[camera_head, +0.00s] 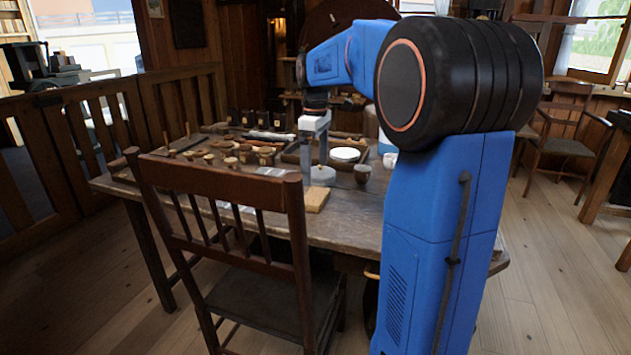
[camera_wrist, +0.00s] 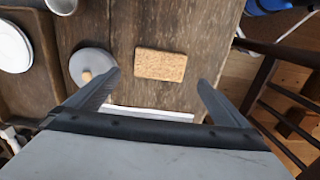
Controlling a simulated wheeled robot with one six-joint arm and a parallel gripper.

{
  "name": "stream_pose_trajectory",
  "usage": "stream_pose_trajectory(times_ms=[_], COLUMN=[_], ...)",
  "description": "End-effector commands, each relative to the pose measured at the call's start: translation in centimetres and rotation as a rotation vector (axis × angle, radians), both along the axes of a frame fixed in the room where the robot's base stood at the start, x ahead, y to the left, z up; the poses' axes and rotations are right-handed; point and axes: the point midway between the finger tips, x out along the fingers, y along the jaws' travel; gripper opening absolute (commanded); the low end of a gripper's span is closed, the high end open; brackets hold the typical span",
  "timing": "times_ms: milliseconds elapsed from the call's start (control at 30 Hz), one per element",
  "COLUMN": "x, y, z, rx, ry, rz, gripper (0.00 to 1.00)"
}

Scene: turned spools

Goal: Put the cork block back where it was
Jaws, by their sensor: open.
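The cork block (camera_wrist: 160,65) lies flat on the wooden table (camera_wrist: 195,20), near the table edge by the chair. In the head view the cork block (camera_head: 315,199) shows as a tan slab on the table, below and in front of my gripper. My gripper (camera_wrist: 158,82) is open and empty, its two fingers spread on either side of the block's position in the wrist view. In the head view my gripper (camera_head: 314,160) points down over the table, and its fingertips are partly hard to make out.
A round grey lid with a wooden knob (camera_wrist: 92,68) sits close to the left of the block. A tray (camera_wrist: 40,80) with a white disc (camera_wrist: 12,47) lies further left. Cups, including a dark one (camera_head: 362,173), stand nearby. A wooden chair (camera_head: 225,215) stands at the table's front.

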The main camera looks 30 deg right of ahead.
Motion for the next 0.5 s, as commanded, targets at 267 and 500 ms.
stream_pose_trajectory(times_ms=[267,500], x=[0.0,0.0], y=[0.0,0.0], z=[3.1,3.4], rx=[0.0,0.0], ry=[0.0,0.0], rz=[0.0,0.0], gripper=[1.0,1.0])
